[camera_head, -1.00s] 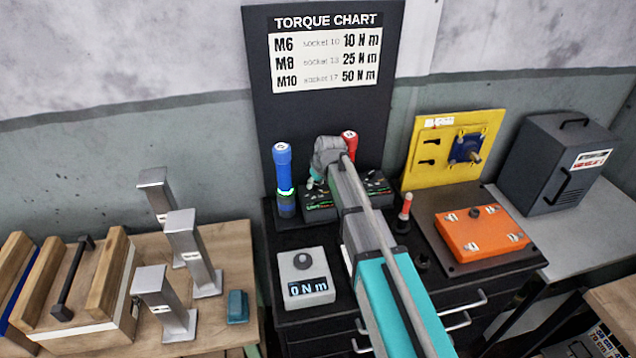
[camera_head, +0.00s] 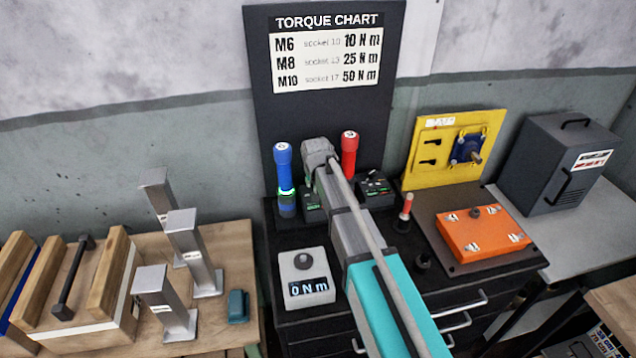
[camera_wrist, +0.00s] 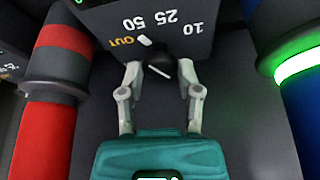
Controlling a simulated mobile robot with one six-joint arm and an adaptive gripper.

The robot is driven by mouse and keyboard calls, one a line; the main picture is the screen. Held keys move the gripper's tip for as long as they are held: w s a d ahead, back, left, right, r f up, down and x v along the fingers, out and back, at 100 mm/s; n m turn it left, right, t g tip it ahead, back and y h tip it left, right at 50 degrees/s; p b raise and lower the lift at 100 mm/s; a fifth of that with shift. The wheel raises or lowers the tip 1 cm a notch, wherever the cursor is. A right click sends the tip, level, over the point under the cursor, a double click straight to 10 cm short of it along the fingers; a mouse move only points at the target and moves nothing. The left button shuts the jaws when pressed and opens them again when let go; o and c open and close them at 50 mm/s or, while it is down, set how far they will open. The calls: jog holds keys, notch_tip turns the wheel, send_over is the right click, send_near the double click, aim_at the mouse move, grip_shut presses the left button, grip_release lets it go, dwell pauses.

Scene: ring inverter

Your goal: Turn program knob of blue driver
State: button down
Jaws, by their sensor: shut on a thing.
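The blue driver (camera_head: 283,168) stands upright at the left of the black cabinet top, with a green glowing ring. It also shows at the right edge of the wrist view (camera_wrist: 302,85). A dark program knob (camera_wrist: 158,60) sits on a panel (camera_wrist: 205,48) marked OUT, 50, 25 and 10, upside down in the wrist view. My gripper (camera_wrist: 160,72) is shut on the knob, one finger on each side. A white mark shows near OUT; the exact knob setting is unclear. In the head view my arm hides the fingers and knob.
The red driver (camera_head: 349,155) stands close on the other side of my gripper, also in the wrist view (camera_wrist: 55,95). A grey torque tester (camera_head: 305,278) reads 0 N m in front. The torque chart (camera_head: 325,60) stands behind.

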jog(key=shift+w, duration=0.2)
jog(key=shift+c, duration=1.3)
grip_release()
jog(key=shift+s, duration=0.1)
jog(key=shift+s+f, duration=0.1)
